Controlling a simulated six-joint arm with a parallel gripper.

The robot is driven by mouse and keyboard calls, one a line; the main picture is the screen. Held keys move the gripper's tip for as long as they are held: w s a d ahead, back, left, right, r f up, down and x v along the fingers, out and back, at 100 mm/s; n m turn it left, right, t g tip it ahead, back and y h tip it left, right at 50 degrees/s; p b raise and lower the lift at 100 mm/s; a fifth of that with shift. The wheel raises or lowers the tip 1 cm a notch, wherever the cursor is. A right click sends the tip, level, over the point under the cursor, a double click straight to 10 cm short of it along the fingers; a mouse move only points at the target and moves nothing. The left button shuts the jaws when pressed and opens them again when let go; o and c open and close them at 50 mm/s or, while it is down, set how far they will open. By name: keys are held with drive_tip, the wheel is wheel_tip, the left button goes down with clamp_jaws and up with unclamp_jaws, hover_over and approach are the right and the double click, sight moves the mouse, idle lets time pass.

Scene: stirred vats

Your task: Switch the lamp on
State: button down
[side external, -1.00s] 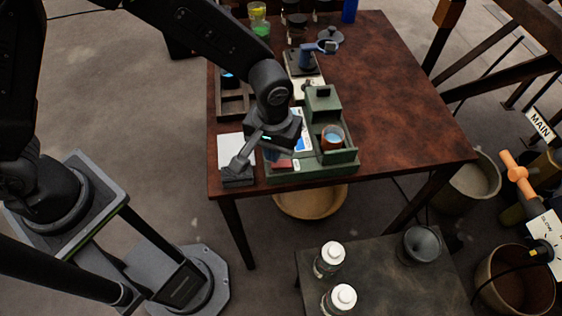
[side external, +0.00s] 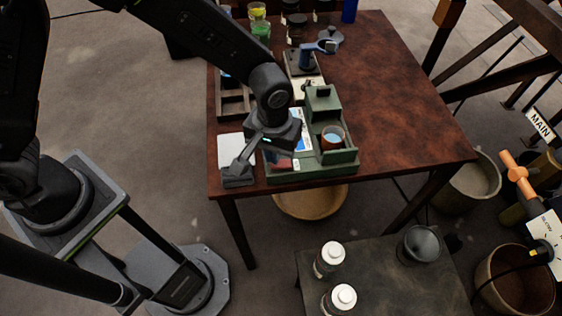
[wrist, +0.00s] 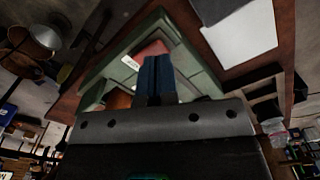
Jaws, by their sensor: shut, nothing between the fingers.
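A green unit (side external: 345,160) stands near the front edge of the brown table. It has a red part (side external: 281,163) beside a small white label on its front left. The red part also shows in the wrist view (wrist: 151,50), right at my fingertips. My gripper (wrist: 156,62) is shut and empty, its dark blue fingers pointing at the red part. I cannot tell whether they touch it. In the side external view my gripper body hides part of the unit's left side. No lit lamp can be made out.
A cup with blue contents (side external: 333,137) sits in the green unit. A white sheet (side external: 232,147) and a dark grey block (side external: 238,178) lie to the left. The table's right side is clear.

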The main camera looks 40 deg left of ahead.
drive_tip(key=shift+f, duration=1.1)
idle(0.4)
drive_tip(key=shift+r, duration=3.55)
drive_tip(key=a+r+t, duration=0.1)
drive_tip(key=a+r, duration=0.6)
drive_tip(key=r, duration=0.2)
drive_tip(key=s+a+r+m+t, duration=0.1)
drive_tip(key=s+a+r+t, duration=0.1)
drive_tip(key=s+a+r, duration=0.2)
drive_tip(key=s+a+r+m+t, duration=0.2)
drive_tip(key=s+a+r, duration=0.2)
drive_tip(key=s+a, duration=0.5)
drive_tip(key=shift+s+a+r+t, duration=0.15)
drive_tip(key=shift+r+t, duration=0.15)
